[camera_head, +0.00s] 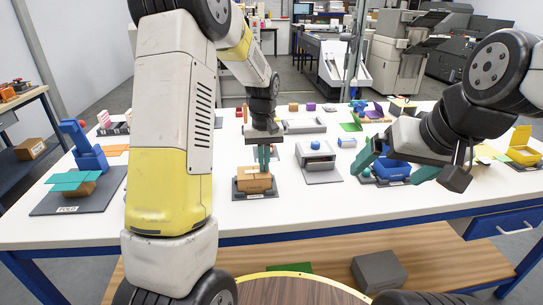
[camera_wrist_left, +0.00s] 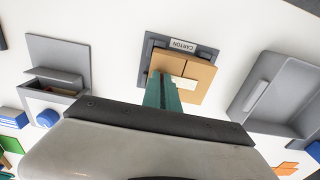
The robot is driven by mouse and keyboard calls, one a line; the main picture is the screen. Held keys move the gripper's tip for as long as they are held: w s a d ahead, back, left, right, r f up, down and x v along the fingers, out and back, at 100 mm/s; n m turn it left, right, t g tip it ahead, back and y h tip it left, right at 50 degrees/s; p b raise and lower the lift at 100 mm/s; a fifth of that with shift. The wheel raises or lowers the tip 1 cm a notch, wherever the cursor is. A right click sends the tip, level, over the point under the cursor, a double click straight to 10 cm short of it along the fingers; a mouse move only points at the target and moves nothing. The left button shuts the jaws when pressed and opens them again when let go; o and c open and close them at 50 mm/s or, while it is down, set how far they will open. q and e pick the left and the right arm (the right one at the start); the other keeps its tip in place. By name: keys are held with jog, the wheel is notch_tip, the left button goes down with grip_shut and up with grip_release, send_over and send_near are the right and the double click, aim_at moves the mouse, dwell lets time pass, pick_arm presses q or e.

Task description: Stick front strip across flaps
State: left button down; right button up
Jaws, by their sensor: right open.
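A brown carton (camera_head: 254,181) sits on a dark base plate in the head view, its top flaps lying flat. It also shows in the left wrist view (camera_wrist_left: 200,72), beside a CARTON label. A pale strip-like patch (camera_wrist_left: 186,83) lies at the carton top, right of my fingers. My left gripper (camera_head: 264,166) points down over the carton, its teal fingers (camera_wrist_left: 162,92) close together and hiding part of it. I cannot tell whether they touch the carton or hold anything. My right gripper (camera_head: 396,172) is open, fingers spread, in front of a blue block-like object.
A grey fixture (camera_head: 317,160) stands right of the carton. A grey tray (camera_wrist_left: 280,95) shows in the left wrist view. A blue stand with a teal sheet (camera_head: 75,180) is at the left. Small coloured objects line the table's back. White table is bare in front of the carton.

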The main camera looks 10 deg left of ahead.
dwell(0.7)
pick_arm(q)
jog(key=c, duration=1.3)
grip_release()
jog(key=shift+o, duration=0.2)
jog(key=shift+r, duration=0.1)
jog(key=shift+r, duration=3.9)
